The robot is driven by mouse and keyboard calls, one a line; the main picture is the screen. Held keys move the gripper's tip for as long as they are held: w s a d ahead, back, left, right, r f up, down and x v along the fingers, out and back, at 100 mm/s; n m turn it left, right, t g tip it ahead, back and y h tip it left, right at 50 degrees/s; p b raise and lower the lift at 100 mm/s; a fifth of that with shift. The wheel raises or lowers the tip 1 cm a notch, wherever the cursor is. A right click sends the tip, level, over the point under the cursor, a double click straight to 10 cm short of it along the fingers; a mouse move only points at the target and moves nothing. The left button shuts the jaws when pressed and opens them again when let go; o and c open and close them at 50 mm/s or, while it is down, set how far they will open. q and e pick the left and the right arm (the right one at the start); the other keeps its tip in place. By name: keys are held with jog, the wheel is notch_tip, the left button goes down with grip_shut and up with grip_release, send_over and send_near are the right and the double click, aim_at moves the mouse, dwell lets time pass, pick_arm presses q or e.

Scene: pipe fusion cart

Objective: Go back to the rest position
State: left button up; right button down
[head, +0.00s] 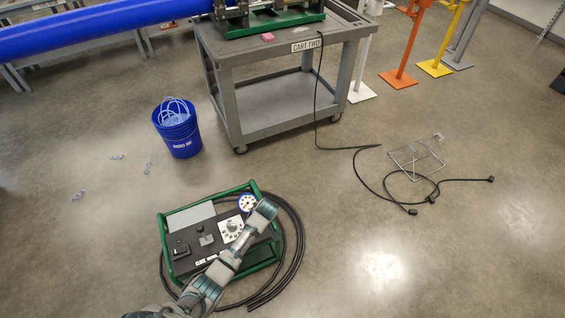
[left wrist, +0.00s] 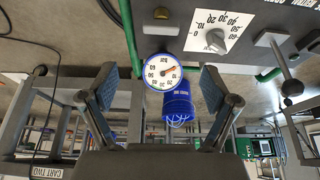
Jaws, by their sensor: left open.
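My left arm reaches in from the bottom of the head view, and my left gripper (head: 264,210) is above the green-framed control unit (head: 163,232), close to its round gauge (head: 247,202). In the left wrist view, which is upside down, the fingers of my left gripper (left wrist: 160,88) are wide apart with nothing between the pads. The blue-rimmed gauge (left wrist: 163,72) shows beyond the gap, and a dial with a grey knob (left wrist: 215,40) is to its right. I cannot tell whether the fingers touch the unit. My right gripper is in neither view.
A blue bucket (head: 180,140) stands behind the unit, left of the grey cart (head: 280,98). A blue pipe (head: 100,35) extends left from the cart. Black hoses (head: 300,235) curl around the unit. A wire stand (head: 418,158) and black cable lie on the right floor.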

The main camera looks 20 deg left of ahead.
pick_arm(q)
jog(key=shift+s+f, duration=0.1)
jog(key=s+d+f+m+h+p, duration=0.1)
jog(key=s+d+f+m+p, duration=0.2)
jog(key=s, duration=0.9)
jog(key=s+d+f+m+h+p, duration=0.1)
jog(key=s+d+f+m+p, duration=0.2)
jog(key=s, duration=1)
jog(key=s+d+f+m+g+h+p, duration=0.1)
jog(key=s+d+f+m+p, duration=0.2)
jog(key=s, duration=0.9)
notch_tip(320, 180, down, 4)
jog(key=d+m, duration=0.1)
jog(key=m, duration=0.2)
jog(key=shift+s+d+h, duration=0.35)
jog(key=shift+s+h, duration=0.05)
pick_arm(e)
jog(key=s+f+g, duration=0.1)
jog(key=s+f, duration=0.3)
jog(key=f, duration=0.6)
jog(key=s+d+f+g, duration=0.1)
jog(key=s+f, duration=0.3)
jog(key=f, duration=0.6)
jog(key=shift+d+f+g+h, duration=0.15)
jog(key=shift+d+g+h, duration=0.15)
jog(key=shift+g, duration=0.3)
